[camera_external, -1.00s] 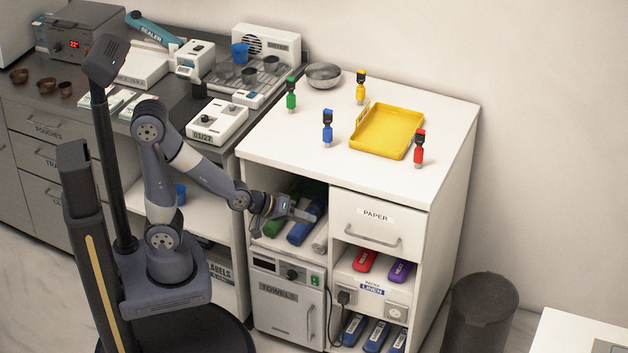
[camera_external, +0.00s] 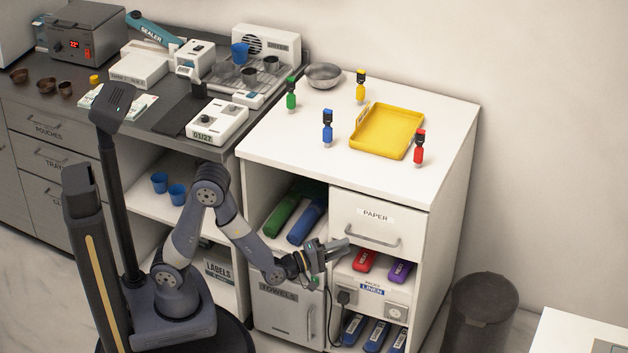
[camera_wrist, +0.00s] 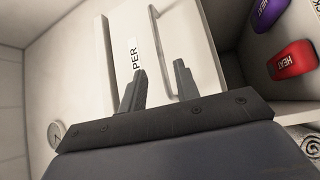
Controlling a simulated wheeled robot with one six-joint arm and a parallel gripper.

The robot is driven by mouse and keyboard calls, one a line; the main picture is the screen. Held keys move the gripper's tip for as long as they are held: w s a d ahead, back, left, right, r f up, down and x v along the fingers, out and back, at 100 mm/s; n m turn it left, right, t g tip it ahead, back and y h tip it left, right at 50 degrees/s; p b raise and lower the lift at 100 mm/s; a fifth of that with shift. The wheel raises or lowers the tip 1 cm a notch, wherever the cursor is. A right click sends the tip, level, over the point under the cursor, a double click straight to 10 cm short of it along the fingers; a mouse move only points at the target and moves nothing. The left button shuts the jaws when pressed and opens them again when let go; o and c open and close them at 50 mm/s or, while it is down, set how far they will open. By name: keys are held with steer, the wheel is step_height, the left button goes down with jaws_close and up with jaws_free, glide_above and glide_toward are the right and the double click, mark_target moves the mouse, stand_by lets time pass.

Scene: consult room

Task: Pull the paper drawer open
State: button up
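The paper drawer (camera_external: 350,218) is a white front labelled PAPER at the upper right of the white cabinet, and it looks shut. Its grey bar handle (camera_external: 372,240) runs along the lower part of the front. My gripper (camera_external: 343,247) is in front of the cabinet, just left of the handle and slightly below it. In the wrist view my gripper (camera_wrist: 158,85) has its two fingers apart with nothing between them. There the drawer front (camera_wrist: 200,60) fills the middle, and the handle (camera_wrist: 165,45) appears rotated, beyond the fingertips near the right finger.
Below the drawer, an open shelf holds a red pack (camera_external: 364,260) and a purple pack (camera_external: 401,270). The towels door (camera_external: 285,312) is at lower left. A yellow tray (camera_external: 388,131) and several small bottles stand on top. A dark bin (camera_external: 478,315) stands at right.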

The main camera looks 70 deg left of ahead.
mark_target(366, 238)
steer(key=w, duration=0.5)
steer(key=w+r, duration=0.1)
steer(key=w, duration=0.2)
steer(key=shift+w+b, duration=0.15)
steer(key=shift+b, duration=0.15)
steer(key=shift+c, duration=0.3)
jaws_close()
